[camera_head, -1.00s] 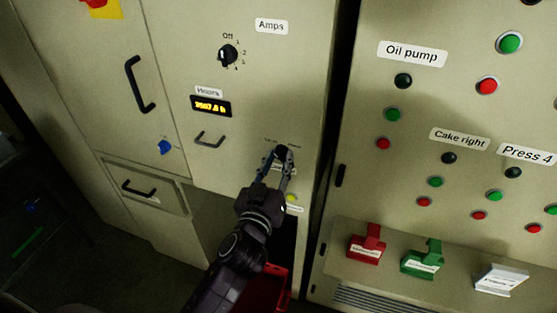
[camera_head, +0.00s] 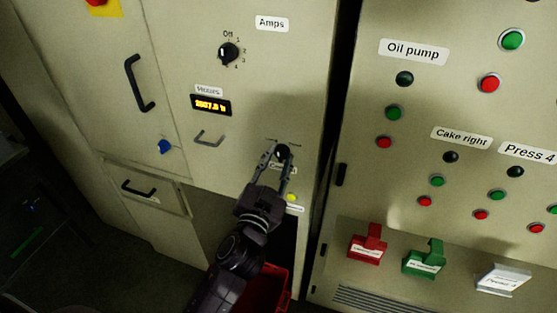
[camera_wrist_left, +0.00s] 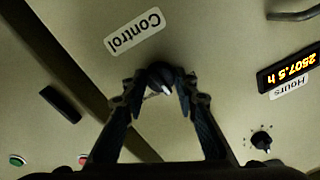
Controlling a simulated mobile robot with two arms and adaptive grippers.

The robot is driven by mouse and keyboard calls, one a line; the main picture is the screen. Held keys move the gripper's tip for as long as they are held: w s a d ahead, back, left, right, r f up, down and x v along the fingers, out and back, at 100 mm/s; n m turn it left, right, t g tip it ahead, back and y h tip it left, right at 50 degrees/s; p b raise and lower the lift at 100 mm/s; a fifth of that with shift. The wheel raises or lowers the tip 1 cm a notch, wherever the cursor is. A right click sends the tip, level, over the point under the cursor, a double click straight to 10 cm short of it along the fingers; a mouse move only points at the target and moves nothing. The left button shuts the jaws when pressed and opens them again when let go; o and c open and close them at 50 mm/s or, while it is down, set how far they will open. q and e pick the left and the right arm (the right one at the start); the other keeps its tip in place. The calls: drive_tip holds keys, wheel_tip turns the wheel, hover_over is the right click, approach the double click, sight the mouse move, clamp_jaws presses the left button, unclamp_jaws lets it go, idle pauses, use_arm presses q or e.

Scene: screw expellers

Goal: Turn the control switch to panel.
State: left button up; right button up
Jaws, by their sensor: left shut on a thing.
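In the left wrist view the knob (camera_wrist_left: 160,78) has a white pointer mark and sits between my fingertips, beside the white "Control" label (camera_wrist_left: 135,32). My left gripper (camera_head: 277,157) is closed around the knob, one finger on each side; it also shows in the left wrist view (camera_wrist_left: 160,94). The small position text above the knob is too small to read. My right gripper is not in view.
The Amps knob (camera_head: 228,54), the hours display (camera_head: 211,104) and a door handle (camera_head: 209,138) are on the same door. A yellow-green lamp (camera_head: 292,197) is below the switch. A button panel (camera_head: 425,110) stands to the right, with red (camera_head: 367,246) and green (camera_head: 424,259) holders on its ledge.

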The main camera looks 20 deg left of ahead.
use_arm(q)
drive_tip(key=m, duration=0.6)
drive_tip(key=shift+h, duration=0.3)
drive_tip(key=m+p, duration=0.1)
drive_tip(key=m, duration=0.4)
drive_tip(key=shift+a+h, duration=0.1)
drive_tip(key=shift+h, duration=0.2)
drive_tip(key=shift+m, duration=0.3)
drive_tip(key=o, duration=1.2)
drive_tip(key=shift+c, duration=0.2)
drive_tip(key=s, duration=1.2)
drive_tip(key=shift+a+f, duration=0.2)
drive_tip(key=shift+f, duration=0.25)
